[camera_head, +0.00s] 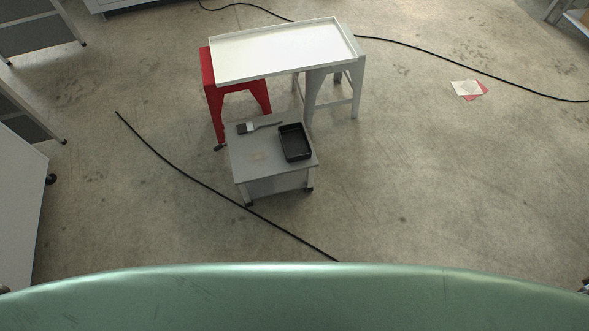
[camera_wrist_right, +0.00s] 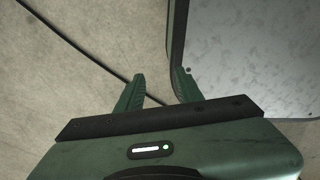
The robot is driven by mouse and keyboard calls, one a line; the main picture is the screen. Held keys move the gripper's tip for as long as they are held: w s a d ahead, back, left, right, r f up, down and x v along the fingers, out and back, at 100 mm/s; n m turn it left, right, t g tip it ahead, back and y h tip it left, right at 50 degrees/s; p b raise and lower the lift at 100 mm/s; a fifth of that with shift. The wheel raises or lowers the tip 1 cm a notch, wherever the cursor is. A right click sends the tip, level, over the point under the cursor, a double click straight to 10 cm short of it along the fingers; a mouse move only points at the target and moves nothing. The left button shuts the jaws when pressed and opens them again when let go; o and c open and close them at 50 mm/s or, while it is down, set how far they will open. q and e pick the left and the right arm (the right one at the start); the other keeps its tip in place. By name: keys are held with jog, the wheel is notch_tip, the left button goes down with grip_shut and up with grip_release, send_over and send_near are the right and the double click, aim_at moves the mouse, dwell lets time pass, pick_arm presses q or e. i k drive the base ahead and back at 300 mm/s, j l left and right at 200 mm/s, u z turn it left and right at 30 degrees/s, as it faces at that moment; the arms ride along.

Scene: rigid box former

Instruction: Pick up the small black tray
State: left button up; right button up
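The small black tray (camera_head: 295,142) is a rectangular, open-topped tray. It lies on the right side of the top of a small grey cart (camera_head: 245,175) in the head view and looks empty. My right gripper (camera_wrist_right: 158,76) shows only in the right wrist view. Its two green fingers are apart with nothing between them, above the concrete floor. The tray is not in the right wrist view, and my right gripper is far from the cart. My left gripper is not clearly visible in the head view.
A brush (camera_head: 258,127) lies left of the tray. Behind the cart stands a white-topped table (camera_head: 280,50) on red and grey supports. Black cables (camera_head: 190,178) cross the floor. Paper pieces (camera_head: 467,88) lie at the right. A grey panel (camera_wrist_right: 250,60) is close beside my right gripper.

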aim_at(296, 147)
jog(key=k+u, duration=0.2)
jog(key=u, duration=0.3)
jog(key=k+j+u, duration=0.1)
jog(key=u, duration=0.4)
jog(key=k+j+u, duration=0.2)
jog(key=u, duration=0.25)
jog(key=i+l+u, duration=0.15)
jog(key=l+u, duration=0.3)
jog(key=l, duration=0.95)
jog(key=l+u, duration=0.45)
jog(key=l, duration=0.9)
